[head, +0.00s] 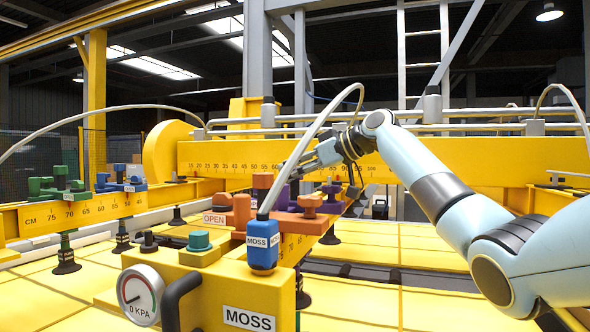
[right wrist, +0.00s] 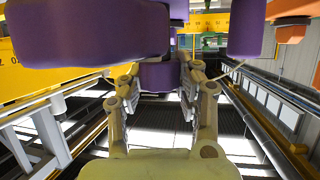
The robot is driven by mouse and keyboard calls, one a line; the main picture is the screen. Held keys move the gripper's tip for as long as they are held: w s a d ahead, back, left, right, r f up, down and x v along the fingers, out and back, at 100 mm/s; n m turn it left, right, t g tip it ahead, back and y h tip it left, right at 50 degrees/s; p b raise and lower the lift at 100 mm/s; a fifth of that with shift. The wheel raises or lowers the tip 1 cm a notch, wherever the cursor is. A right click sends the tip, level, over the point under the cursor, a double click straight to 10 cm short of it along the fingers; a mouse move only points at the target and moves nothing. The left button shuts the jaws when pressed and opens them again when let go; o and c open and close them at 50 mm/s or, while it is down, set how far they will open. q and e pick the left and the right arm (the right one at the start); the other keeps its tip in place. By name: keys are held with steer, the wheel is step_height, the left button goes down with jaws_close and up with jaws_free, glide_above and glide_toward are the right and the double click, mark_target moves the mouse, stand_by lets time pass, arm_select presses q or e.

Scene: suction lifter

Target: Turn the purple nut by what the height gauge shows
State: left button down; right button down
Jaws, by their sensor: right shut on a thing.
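My right gripper (head: 308,163) reaches in from the right, above the purple parts (head: 294,189) on the far side of the orange clamp. In the right wrist view, my right gripper (right wrist: 163,78) is shut on a purple piece (right wrist: 160,76), which I take to be the purple nut. Larger purple blocks (right wrist: 90,35) stand in front and hide part of it. I cannot pick out the height gauge for certain; centimetre scales run along the yellow beams. My left gripper is not in view.
A yellow block labelled MOSS (head: 249,318) carries a round gauge (head: 141,296) marked KPA, a teal knob (head: 200,240) and a blue MOSS fitting (head: 263,256) with a pale hose. Orange clamp parts (head: 305,222) and an OPEN tag crowd the beam. Green and blue clamps (head: 122,185) stand left.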

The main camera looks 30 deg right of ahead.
steer(key=m+t+h+p, duration=0.1)
steer(key=m+h, duration=0.1)
steer(key=m+h+p, duration=0.2)
steer(key=shift+a+r+t, duration=0.1)
steer(key=shift+r+t, duration=0.05)
steer(key=shift+t, duration=0.25)
steer(key=m+h+p, duration=0.1)
steer(key=m+h, duration=0.1)
steer(key=h, duration=0.1)
steer(key=shift+m, duration=0.4)
steer(key=m+h, duration=0.1)
steer(key=h, duration=0.1)
steer(key=m+h, duration=0.2)
steer(key=shift+f+g+h, duration=0.2)
steer(key=shift+g+h, duration=0.1)
steer(key=shift+g, duration=0.1)
steer(key=shift+m+g+h, duration=0.6)
steer(key=shift+m+h, duration=0.7)
steer(key=shift+m, duration=0.1)
steer(key=shift+m, duration=0.3)
steer(key=c, duration=0.9)
jaws_free()
